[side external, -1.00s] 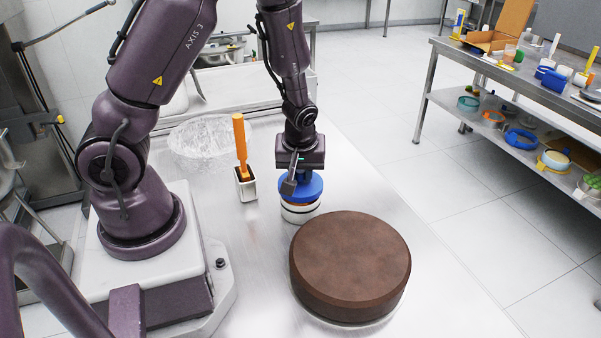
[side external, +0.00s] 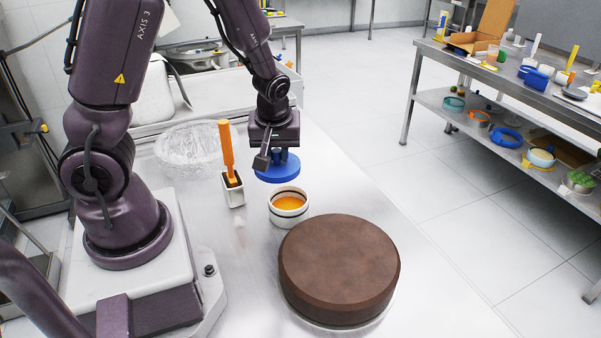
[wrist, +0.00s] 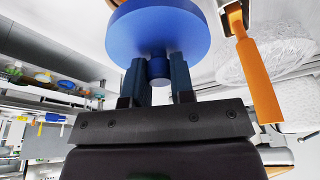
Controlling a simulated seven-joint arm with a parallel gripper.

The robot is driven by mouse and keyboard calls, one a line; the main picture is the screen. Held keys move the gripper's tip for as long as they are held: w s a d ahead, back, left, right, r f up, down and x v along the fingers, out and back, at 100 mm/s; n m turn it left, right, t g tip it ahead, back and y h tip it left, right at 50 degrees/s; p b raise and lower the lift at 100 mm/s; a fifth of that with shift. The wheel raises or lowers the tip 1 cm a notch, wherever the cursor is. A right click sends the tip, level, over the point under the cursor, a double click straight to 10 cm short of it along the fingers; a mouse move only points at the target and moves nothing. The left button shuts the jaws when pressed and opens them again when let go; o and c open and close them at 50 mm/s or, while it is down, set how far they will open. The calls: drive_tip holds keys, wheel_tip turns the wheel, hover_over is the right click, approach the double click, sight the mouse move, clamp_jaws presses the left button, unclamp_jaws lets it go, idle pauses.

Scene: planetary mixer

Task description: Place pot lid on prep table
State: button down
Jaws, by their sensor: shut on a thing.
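The blue pot lid (side external: 278,169) is in my gripper (side external: 280,153), held by its knob, above and slightly behind the white pot. The lid also shows in the wrist view (wrist: 158,32), with its knob between the two fingers (wrist: 158,72). The white pot (side external: 289,211) stands uncovered on the metal prep table (side external: 250,270), with orange contents showing inside. The lid is apart from the pot and from the table.
A large brown cake (side external: 340,270) stands in front of the pot. An orange-handled tool (side external: 226,148) stands in a small holder (side external: 234,194) to the left. A clear bowl (side external: 192,150) sits behind it. The right strip of table is clear.

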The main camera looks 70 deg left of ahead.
drive_tip(key=shift+s+a+r, duration=0.25)
drive_tip(key=shift+a, duration=0.15)
drive_tip(key=w+a+f, duration=0.2)
drive_tip(key=w+f, duration=0.1)
drive_tip(key=w, duration=0.1)
drive_tip(key=w+a+f, duration=0.2)
drive_tip(key=w+f, duration=0.1)
drive_tip(key=w+a+f, duration=0.2)
drive_tip(key=w+f, duration=0.1)
drive_tip(key=w, duration=0.1)
drive_tip(key=shift+w+a+f, duration=0.1)
drive_tip(key=shift+w, duration=0.25)
drive_tip(key=shift+d+x, duration=0.2)
drive_tip(key=shift+x, duration=0.7)
drive_tip(key=shift+d+x, duration=0.15)
drive_tip(key=shift+x, duration=0.75)
drive_tip(key=shift+f, duration=0.2)
drive_tip(key=c, duration=1)
unclamp_jaws()
